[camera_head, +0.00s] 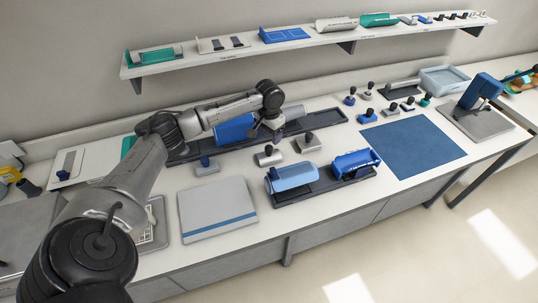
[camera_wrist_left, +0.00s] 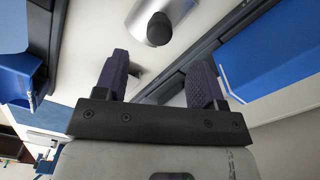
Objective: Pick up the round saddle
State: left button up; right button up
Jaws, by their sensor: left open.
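A silver piece with a rounded body and a black knob (camera_head: 268,157) stands on the white bench, just in front of my left gripper (camera_head: 267,132). It looks like the round saddle, but similar knobbed pieces stand near it. In the left wrist view a shiny rounded silver body with a black knob (camera_wrist_left: 158,28) lies beyond the fingertips. My left gripper (camera_wrist_left: 158,75) is open there, its two dark fingers apart with nothing between them. The knob is roughly in line with the gap and does not touch the fingers. My right gripper is not in view.
A grey knobbed block (camera_head: 307,143) stands close to the right. A blue mat (camera_head: 413,146) is bare.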

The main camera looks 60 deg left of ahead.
aim_at(269, 147)
pick_arm(q)
jog(key=shift+s+d+f+b, duration=0.1)
jog(key=shift+f+b, duration=0.25)
jog(key=shift+f, duration=1.6)
jog(key=shift+s+d+f+b, duration=0.1)
jog(key=shift+f+b, duration=0.2)
jog(key=shift+f, duration=1.6)
grip_shut()
